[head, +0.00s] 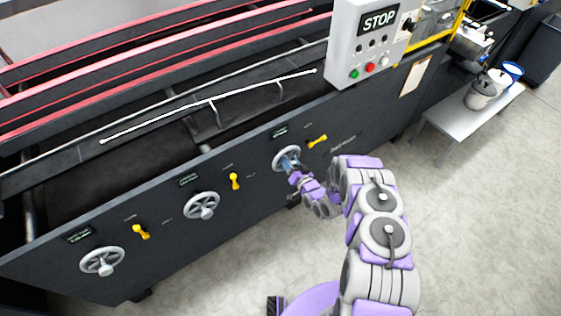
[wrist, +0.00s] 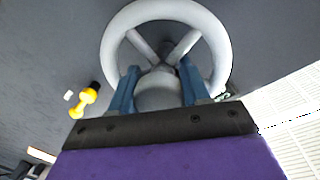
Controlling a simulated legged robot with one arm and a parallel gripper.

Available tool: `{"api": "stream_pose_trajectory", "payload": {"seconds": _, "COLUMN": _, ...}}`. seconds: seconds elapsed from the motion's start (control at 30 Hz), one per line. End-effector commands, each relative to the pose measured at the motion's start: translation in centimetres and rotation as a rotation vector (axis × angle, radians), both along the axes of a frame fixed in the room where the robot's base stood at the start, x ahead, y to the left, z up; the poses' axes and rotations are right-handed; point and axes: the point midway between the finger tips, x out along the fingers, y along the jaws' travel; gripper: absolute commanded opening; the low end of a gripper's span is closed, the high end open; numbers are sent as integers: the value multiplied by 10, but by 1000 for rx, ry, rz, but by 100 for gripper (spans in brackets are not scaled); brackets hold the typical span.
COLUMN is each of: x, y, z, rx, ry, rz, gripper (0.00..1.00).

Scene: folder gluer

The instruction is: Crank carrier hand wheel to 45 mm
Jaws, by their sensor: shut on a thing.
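A grey spoked hand wheel (head: 276,160) is the rightmost of three on the dark machine panel; it also fills the upper wrist view (wrist: 165,10). My gripper (head: 292,167) is at this wheel. In the wrist view its blue fingers (wrist: 158,88) are shut on the wheel's round grey handle (wrist: 157,98), one finger on each side. The small dark readout (head: 280,131) above this wheel is too small to read, and the panel labels are too small to tell which wheel is the carrier one.
Two more hand wheels (head: 201,206) (head: 102,261) sit to the left. Yellow levers stand by the wheels, the closest (head: 317,141) just right of mine. A grey control box (head: 370,40) with a STOP sign is above. The floor (head: 480,220) at right is clear.

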Motion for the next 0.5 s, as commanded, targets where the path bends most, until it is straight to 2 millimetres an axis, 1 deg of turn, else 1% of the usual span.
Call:
{"api": "stream_pose_trajectory", "payload": {"seconds": 0.03, "x": 3, "y": -7, "z": 3, "rx": 26, "ry": 12, "rz": -8, "gripper": 0}}
{"api": "stream_pose_trajectory", "payload": {"seconds": 0.13, "x": 3, "y": -9, "z": 3, "rx": 78, "ry": 46, "rz": -5, "gripper": 0}}
{"api": "stream_pose_trajectory", "payload": {"seconds": 0.3, "x": 3, "y": -11, "z": 3, "rx": 144, "ry": 90, "rz": -3, "gripper": 0}}
{"api": "stream_pose_trajectory", "payload": {"seconds": 0.5, "x": 3, "y": -10, "z": 2, "rx": 179, "ry": 114, "rz": -7, "gripper": 0}}
